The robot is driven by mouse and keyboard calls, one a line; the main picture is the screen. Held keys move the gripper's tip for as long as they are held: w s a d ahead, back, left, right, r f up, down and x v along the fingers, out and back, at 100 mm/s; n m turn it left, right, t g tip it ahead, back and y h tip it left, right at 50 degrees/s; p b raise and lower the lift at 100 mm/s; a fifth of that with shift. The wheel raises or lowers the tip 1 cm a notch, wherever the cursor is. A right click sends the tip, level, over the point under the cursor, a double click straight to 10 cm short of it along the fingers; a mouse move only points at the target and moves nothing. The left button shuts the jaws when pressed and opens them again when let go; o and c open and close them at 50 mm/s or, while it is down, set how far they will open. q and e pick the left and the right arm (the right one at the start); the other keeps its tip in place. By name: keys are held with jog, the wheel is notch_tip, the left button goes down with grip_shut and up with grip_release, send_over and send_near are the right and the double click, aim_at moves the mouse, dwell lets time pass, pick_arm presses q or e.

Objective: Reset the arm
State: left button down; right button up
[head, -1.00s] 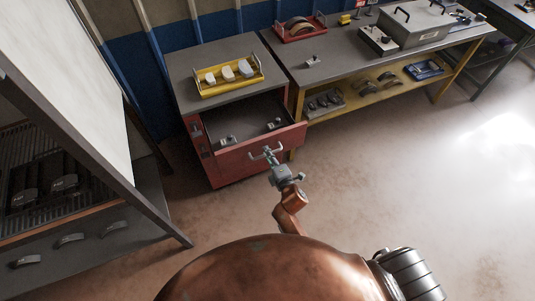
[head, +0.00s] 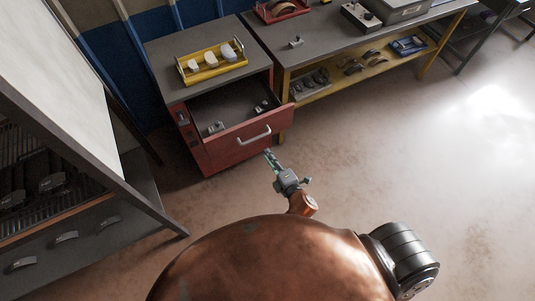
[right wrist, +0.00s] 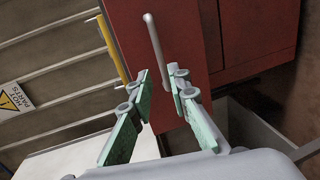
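My right gripper (head: 268,154) hangs just in front of the red cabinet's pulled-out drawer (head: 236,149), a little below its silver handle (head: 254,135). My left gripper is not in view.
The drawer holds small metal parts (head: 215,128). A yellow tray (head: 214,75) with pale pieces sits on the cabinet. A workbench (head: 318,45) stands to the right, a slanted rack (head: 150,205) to the left. The floor at right is clear.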

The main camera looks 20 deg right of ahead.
dwell(0.4)
jog(key=s+d+f+m+g, duration=0.25)
jog(key=s+f, duration=0.25)
jog(key=f, duration=0.7)
jog(key=s+d+f+m+g, duration=0.1)
jog(key=s+f+m+g, duration=0.2)
jog(key=s+f, duration=0.55)
jog(key=s+d+f+m+g, duration=0.1)
jog(key=s+f+m+g, duration=0.15)
jog(key=f, duration=1.15)
jog(key=s+d+f+m+g, duration=0.2)
jog(key=s+f, duration=0.3)
jog(key=s, duration=0.6)
jog(key=s+d+f+m+g+h, duration=0.1)
jog(key=s+f, duration=0.5)
jog(key=s, duration=0.6)
jog(key=s+d+f+m+g, duration=0.4)
jog(key=s+f+m, duration=0.2)
jog(key=s, duration=0.5)
jog(key=shift+s+d+m+h, duration=0.25)
jog(key=shift+d+m+h, duration=0.05)
jog(key=shift+d, duration=0.05)
